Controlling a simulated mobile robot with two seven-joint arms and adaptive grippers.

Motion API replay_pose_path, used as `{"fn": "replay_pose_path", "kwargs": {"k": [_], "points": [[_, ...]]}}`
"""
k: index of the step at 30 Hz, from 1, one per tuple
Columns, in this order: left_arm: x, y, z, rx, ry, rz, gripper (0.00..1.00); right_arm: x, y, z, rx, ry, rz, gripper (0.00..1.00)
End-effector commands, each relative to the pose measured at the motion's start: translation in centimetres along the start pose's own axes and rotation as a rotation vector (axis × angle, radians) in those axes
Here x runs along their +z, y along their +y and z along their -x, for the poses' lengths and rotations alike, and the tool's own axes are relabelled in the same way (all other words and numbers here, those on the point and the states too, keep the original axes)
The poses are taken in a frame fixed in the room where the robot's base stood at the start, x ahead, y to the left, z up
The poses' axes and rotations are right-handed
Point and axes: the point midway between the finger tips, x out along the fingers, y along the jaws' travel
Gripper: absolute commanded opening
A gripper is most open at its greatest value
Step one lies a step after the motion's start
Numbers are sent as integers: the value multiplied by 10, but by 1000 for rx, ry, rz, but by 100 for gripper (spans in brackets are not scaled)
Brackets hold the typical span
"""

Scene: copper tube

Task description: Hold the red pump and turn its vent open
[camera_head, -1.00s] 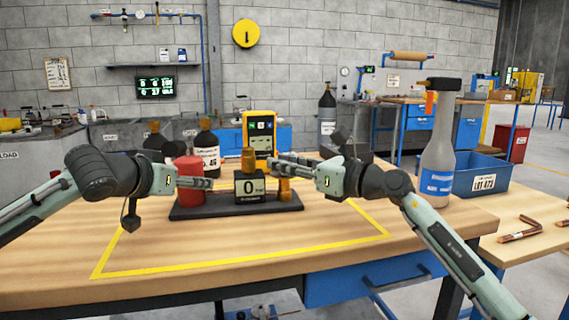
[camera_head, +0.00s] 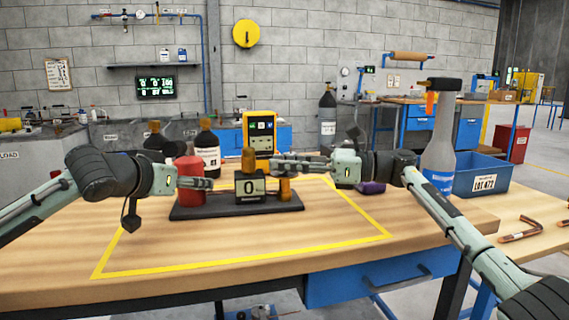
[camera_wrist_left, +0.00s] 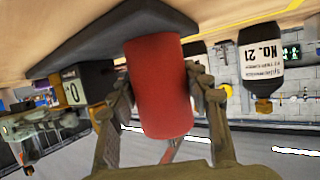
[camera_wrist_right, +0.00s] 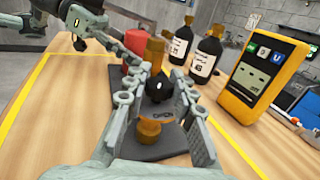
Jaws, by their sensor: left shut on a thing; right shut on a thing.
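The red pump body (camera_head: 188,172) stands upright on a dark base plate (camera_head: 230,209), with a small block showing 0 (camera_head: 249,189) and a brass cap (camera_head: 248,160) beside it. My left gripper (camera_head: 200,183) is shut on the red body; the left wrist view shows its fingers on both sides of the red cylinder (camera_wrist_left: 160,88). How far the vent is turned is unclear.
Dark bottles (camera_head: 207,147) and a yellow meter (camera_head: 259,128) stand behind the pump. A large grey bottle (camera_head: 438,145) and a blue bin (camera_head: 482,177) are at the right. The table front, inside the yellow outline (camera_head: 250,259), is clear.

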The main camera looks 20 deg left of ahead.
Motion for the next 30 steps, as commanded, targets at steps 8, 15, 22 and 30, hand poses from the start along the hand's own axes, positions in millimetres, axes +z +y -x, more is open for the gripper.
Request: {"fn": "replay_pose_path", "kwargs": {"k": [8, 15, 22, 30], "points": [[-4, 0, 1, 0, 8, -2, 0, -2, -1, 2, 9, 0, -3, 0], [-3, -1, 1, -1, 8, -1, 0, -2, -1, 2, 9, 0, -4, 30], [-3, -1, 1, -1, 8, -1, 0, -1, 0, 1, 10, -1, -3, 47], [-3, -1, 1, -1, 8, -1, 0, 6, 0, 1, 11, -2, 0, 47]]}}
